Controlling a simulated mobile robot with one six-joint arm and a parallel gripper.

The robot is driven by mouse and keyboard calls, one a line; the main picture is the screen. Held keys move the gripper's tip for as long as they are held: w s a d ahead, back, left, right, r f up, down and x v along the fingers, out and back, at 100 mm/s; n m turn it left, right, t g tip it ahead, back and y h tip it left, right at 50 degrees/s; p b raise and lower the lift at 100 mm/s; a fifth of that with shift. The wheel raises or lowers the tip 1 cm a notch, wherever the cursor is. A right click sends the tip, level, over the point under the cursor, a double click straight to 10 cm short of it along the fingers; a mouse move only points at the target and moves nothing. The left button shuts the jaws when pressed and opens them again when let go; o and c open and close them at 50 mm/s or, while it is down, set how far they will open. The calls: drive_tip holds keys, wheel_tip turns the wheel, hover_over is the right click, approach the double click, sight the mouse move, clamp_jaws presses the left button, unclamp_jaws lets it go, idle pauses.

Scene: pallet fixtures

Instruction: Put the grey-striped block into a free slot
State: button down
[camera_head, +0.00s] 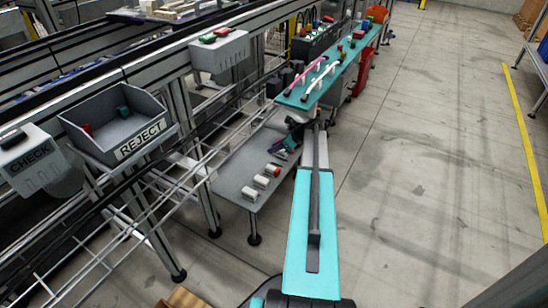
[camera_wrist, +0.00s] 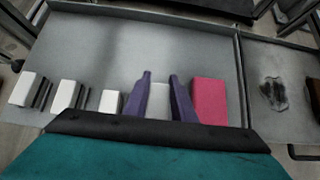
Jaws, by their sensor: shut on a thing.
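My gripper (camera_wrist: 161,78) is shut on a pale block (camera_wrist: 160,100), with one purple finger on each side of it. No grey stripes show on its visible part, so I cannot tell whether it is the grey-striped block. To its left in the wrist view stand several white blocks: one at far left (camera_wrist: 22,90), one further right (camera_wrist: 64,94) and one beside the left finger (camera_wrist: 110,101). Dark upright strips stand by the two left ones. A pink-red block (camera_wrist: 209,100) stands just right of the right finger.
The grey tray (camera_wrist: 130,45) has bare surface beyond the row. It also shows in the head view (camera_head: 228,172), below the conveyor frame. A grey REJECT bin (camera_head: 120,125) hangs at left. A turquoise shelf (camera_head: 335,75) with several items stands beyond. Open floor lies at right.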

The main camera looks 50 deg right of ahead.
sight(277, 154)
drive_tip(key=shift+f+b, duration=0.8)
drive_tip(key=shift+f, duration=1.45)
drive_tip(key=shift+f, duration=0.1)
drive_tip(key=c, duration=1.5)
unclamp_jaws()
drive_tip(key=shift+s+d+r, duration=0.1)
drive_tip(key=shift+s+r, duration=0.35)
drive_tip(key=shift+r, duration=0.15)
drive_tip(key=p+v, duration=0.4)
drive_tip(key=v, duration=0.6)
drive_tip(key=shift+s+d+r, duration=0.1)
drive_tip(key=shift+s+r, duration=0.15)
